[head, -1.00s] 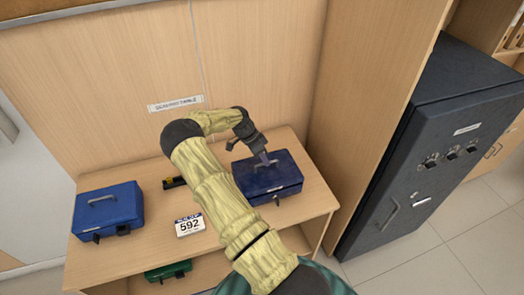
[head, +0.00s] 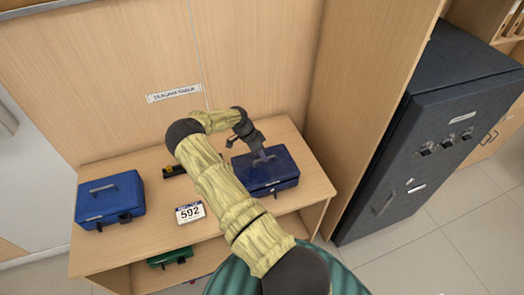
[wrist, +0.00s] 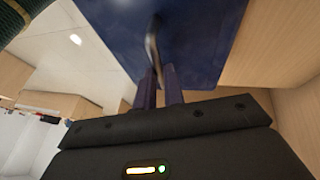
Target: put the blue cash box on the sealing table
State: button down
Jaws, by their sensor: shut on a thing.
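A dark blue cash box (head: 280,175) is at the right end of the wooden sealing table (head: 235,221), whose wall sign (head: 174,94) is above it. The box looks level and seems to rest on the tabletop, though its underside is hidden. My gripper (head: 263,157) is over its lid, shut on the raised handle. In the wrist view the fingers (wrist: 159,90) close around the metal handle (wrist: 153,45), with the blue lid (wrist: 200,40) behind. A second, brighter blue cash box (head: 110,200) stands at the table's left end, apart from my gripper.
A number card marked 592 (head: 190,212) and a small black and yellow item (head: 174,170) lie between the boxes. A green box (head: 170,257) is on the shelf below. A wooden partition (head: 355,110) and a dark safe (head: 440,140) stand to the right.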

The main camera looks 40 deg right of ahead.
jog(key=c, duration=1.9)
grip_release()
jog(key=shift+f, duration=0.1)
jog(key=o, duration=0.4)
jog(key=shift+s, duration=0.1)
